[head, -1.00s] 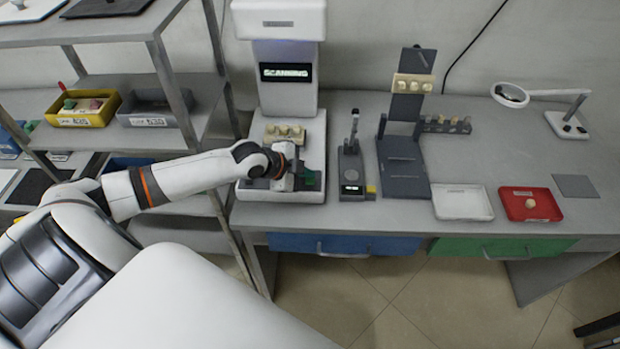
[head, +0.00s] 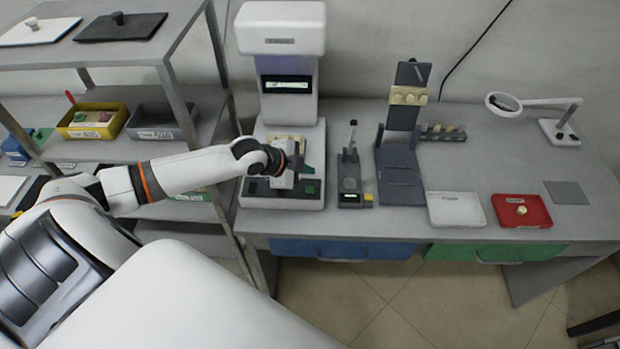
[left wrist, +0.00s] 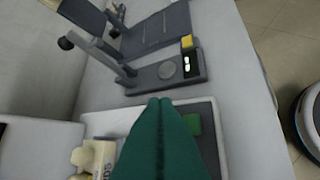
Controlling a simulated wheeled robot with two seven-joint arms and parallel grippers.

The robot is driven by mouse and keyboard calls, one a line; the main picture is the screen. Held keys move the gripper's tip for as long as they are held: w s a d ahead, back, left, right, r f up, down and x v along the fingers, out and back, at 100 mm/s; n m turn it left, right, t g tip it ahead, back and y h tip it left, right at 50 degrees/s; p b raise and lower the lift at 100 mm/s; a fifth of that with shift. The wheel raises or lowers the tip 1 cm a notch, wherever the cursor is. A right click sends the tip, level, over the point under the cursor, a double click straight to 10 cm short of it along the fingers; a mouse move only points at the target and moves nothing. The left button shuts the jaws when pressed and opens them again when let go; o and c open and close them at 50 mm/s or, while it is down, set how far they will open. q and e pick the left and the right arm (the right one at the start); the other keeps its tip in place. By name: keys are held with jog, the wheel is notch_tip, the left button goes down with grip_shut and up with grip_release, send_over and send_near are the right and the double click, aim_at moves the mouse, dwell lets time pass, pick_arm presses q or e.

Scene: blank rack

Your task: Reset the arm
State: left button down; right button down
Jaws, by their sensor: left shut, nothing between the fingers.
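My left arm reaches in from the left in the head view. Its gripper (head: 304,166) is over the base of the white scanner machine (head: 288,95). In the left wrist view the green fingers (left wrist: 162,140) are pressed together with nothing between them. They point over the machine's dark base plate, near a green button (left wrist: 193,124). A cream block with rounded tops (left wrist: 92,158) lies at the lower left there, apart from the fingers. My right gripper is not in view.
A small grey device (head: 349,182) stands right of the machine. Beyond it are a dark stand (head: 400,180), a white tray (head: 456,222), a red tray (head: 535,223) and a magnifier lamp (head: 560,132). A metal shelf (head: 180,95) with bins stands close on the left.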

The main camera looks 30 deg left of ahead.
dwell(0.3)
pick_arm(q)
jog(key=s+d+f+n+g, duration=0.2)
jog(key=s+d+f, duration=0.2)
jog(key=s+d, duration=0.75)
jog(key=s+r+n+g+y, duration=0.3)
jog(key=s+n, duration=0.6)
jog(key=s, duration=0.5)
notch_tip(320, 180, down, 28)
jog(key=s+g+b, duration=0.1)
jog(key=b, duration=0.1)
jog(key=s+a+f+g+b, duration=0.1)
jog(key=s+a+f, duration=0.1)
jog(key=s+f, duration=1.4)
jog(key=shift+s+f+y+b, duration=0.3)
jog(key=shift+s+f+b, duration=0.05)
jog(key=shift+f, duration=0.5)
